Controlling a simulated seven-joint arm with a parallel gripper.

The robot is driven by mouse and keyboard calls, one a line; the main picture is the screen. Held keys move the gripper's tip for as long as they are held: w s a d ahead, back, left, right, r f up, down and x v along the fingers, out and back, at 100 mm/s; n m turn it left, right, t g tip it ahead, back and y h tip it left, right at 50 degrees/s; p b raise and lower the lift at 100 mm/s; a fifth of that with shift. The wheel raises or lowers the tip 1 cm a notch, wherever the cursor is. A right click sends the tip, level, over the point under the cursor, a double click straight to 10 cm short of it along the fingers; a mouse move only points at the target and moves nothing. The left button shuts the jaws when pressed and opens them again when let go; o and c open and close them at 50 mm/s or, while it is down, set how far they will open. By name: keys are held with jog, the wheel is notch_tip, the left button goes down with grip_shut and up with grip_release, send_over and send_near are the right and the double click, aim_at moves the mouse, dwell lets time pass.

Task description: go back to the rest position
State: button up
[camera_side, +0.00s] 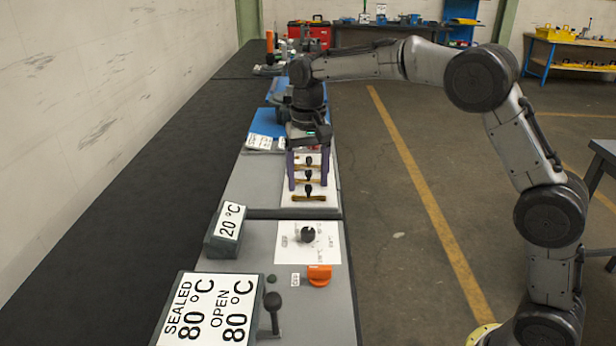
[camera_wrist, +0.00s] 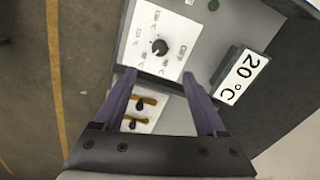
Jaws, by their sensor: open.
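My gripper (camera_side: 308,172) hangs pointing down over the white plate (camera_side: 330,188) with dark knobs on brass-coloured bars. Its two purple fingers are spread apart, with nothing seen held between them. In the wrist view the open fingers (camera_wrist: 165,85) frame part of the same plate (camera_wrist: 168,118), where two dark knobs (camera_wrist: 139,104) show. I cannot tell from these views how far the fingertips are above the plate.
A white dial panel (camera_side: 322,240) with a black knob, an orange knob (camera_side: 319,275) and a small lever stand nearer the camera. A 20 °C sign (camera_side: 228,222) and a larger 80 °C sign (camera_side: 210,308) stand left. Blue items (camera_side: 262,122) lie beyond my gripper. Open floor lies right.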

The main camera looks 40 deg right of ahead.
jog(key=shift+r, duration=0.1)
jog(key=s+d+r+t, duration=0.2)
jog(key=s+r+t, duration=0.2)
jog(key=s+r, duration=1.05)
jog(key=s+f+n, duration=0.3)
jog(key=s+f, duration=0.3)
jog(key=s, duration=0.2)
jog(key=s+f+n+t, duration=0.1)
jog(key=s+f+n, duration=0.2)
jog(key=s+f, duration=0.3)
jog(key=s+d, duration=0.1)
jog(key=s, duration=0.2)
jog(key=shift+t, duration=0.3)
jog(key=shift+c, duration=0.3)
